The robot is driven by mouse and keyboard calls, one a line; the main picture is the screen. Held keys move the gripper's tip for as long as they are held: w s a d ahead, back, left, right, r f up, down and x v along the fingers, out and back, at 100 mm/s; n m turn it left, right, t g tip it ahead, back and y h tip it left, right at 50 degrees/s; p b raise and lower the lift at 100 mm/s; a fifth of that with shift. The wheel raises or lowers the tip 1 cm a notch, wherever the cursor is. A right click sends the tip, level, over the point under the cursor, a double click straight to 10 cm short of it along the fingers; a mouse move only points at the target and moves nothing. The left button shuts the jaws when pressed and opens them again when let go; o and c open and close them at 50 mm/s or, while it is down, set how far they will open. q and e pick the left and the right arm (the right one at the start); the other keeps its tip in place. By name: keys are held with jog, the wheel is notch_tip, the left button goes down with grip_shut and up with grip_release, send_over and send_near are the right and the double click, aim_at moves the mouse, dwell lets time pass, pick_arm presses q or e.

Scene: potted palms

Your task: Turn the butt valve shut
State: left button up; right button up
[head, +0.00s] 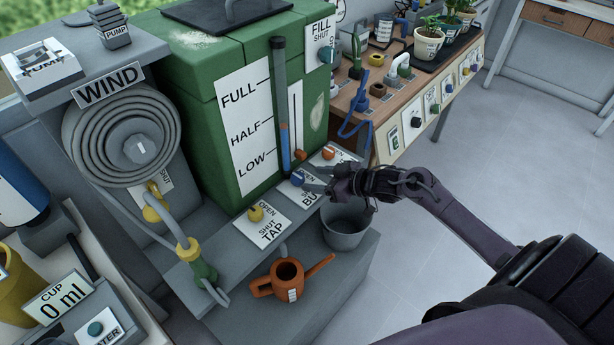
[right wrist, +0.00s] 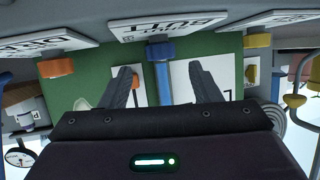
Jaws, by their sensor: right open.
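The butt valve is a blue knob (head: 298,179) on a white plate lettered OPEN, SHUT and BU, partly hidden by my right gripper. In the right wrist view the blue knob (right wrist: 160,50) sits in front of the plate lettered BUTT (right wrist: 168,25). My right gripper (head: 308,180) is open, its fingertips close to the knob. In the right wrist view the two fingers (right wrist: 160,72) point toward the knob, one on each side of its line, with nothing between the tips. I cannot tell whether they touch it. My left gripper is not in view.
The green water butt (head: 222,135) stands behind the knob. An orange knob (head: 328,152) and a yellow TAP knob (head: 256,213) flank it. A grey bucket (head: 346,232) stands below my right gripper, and an orange watering can (head: 289,280) sits nearby. Open floor lies right.

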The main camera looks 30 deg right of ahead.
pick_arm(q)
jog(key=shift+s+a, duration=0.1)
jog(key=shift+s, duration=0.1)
pick_arm(e)
jog(key=v, duration=0.2)
jog(key=shift+s+d+r, duration=0.1)
jog(key=shift+s+d, duration=0.1)
jog(key=shift+s, duration=0.1)
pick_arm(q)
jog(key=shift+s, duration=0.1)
